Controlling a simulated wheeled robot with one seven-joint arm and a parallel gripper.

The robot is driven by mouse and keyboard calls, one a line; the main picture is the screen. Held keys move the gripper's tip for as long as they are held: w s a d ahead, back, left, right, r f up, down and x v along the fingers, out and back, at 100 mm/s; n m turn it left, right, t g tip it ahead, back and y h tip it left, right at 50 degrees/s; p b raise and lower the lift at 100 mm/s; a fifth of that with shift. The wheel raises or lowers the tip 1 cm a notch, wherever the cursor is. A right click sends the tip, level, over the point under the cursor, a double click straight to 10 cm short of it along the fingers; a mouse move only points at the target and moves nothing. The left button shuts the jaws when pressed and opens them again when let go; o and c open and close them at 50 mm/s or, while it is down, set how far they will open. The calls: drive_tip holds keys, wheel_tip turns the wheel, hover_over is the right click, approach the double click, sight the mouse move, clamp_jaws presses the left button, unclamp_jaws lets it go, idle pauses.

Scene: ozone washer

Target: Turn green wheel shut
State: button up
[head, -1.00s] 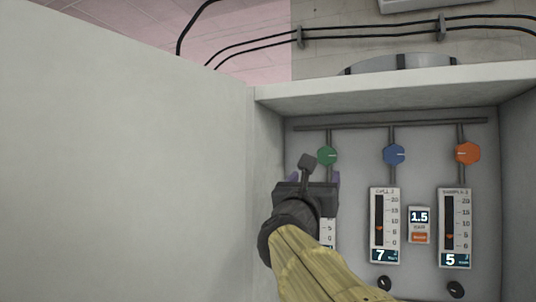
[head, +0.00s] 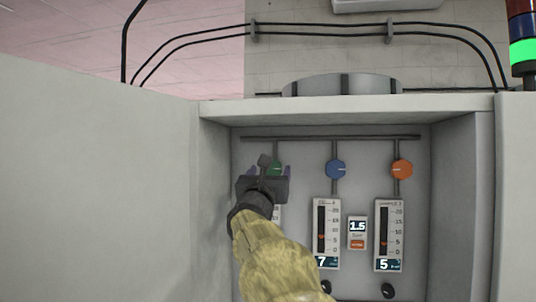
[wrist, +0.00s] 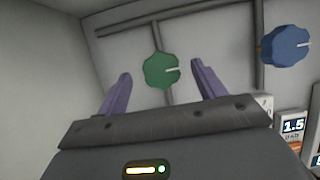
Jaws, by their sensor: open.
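The green wheel (head: 275,168) is the leftmost of three wheels on pipes at the back of the cabinet. In the wrist view the green wheel (wrist: 161,70) shows whole, with a pale pointer mark towards the right. My gripper (head: 270,172) is in front of it and hides its lower part in the head view. In the wrist view the purple fingers of my gripper (wrist: 160,82) are apart, one on each side of the wheel in the picture. Nothing is held. I cannot tell whether the fingers reach the wheel's depth.
A blue wheel (head: 336,169) and an orange wheel (head: 402,169) sit to the right. Gauges (head: 327,235) and a small 1.5 display (head: 357,232) are below them. The cabinet's left wall (head: 214,160) stands close to my gripper. A light tower (head: 524,50) is at the upper right.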

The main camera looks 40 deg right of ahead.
sight(272, 167)
drive_tip(key=p+x, duration=0.3)
drive_tip(key=x, duration=0.1)
drive_tip(key=shift+w+d+r, duration=0.2)
drive_tip(key=shift+d+r, duration=0.05)
drive_tip(key=shift+r, duration=0.05)
drive_tip(key=shift+w+d, duration=0.3)
drive_tip(key=shift+d, duration=0.05)
drive_tip(key=c, duration=0.9)
